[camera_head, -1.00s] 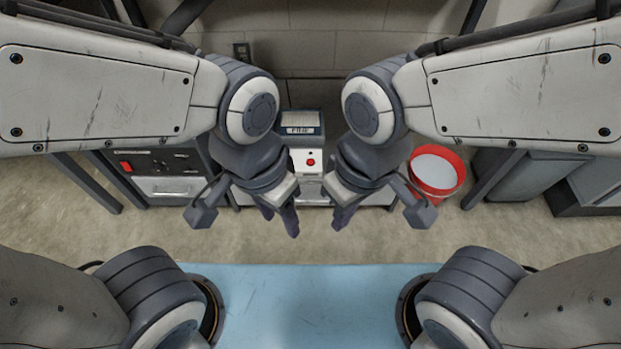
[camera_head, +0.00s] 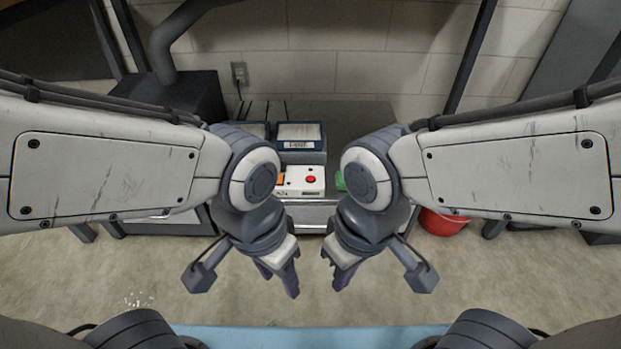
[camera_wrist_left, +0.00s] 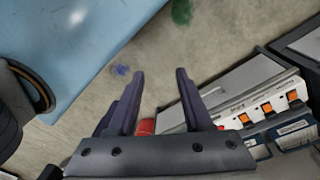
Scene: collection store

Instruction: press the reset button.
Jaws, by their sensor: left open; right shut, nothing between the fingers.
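A round red button (camera_head: 311,180) sits on a white control box (camera_head: 307,194) on the bench ahead, between my two arms in the head view. Lettering on the box is only partly readable. My left gripper (camera_head: 283,282) is open and empty, in front of and below the box in the picture. In the left wrist view its fingers (camera_wrist_left: 160,88) are spread, and a white panel with orange switches (camera_wrist_left: 240,112) lies to their right. My right gripper (camera_head: 345,278) is shut and empty, mirrored on the other side. Neither gripper touches the button.
Blue-framed trays with labels (camera_head: 302,143) stand behind the box. A green item (camera_head: 340,181) is partly hidden by my right arm. A red bucket (camera_head: 441,223) stands on the floor to the right. Open floor (camera_head: 315,300) lies before the bench.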

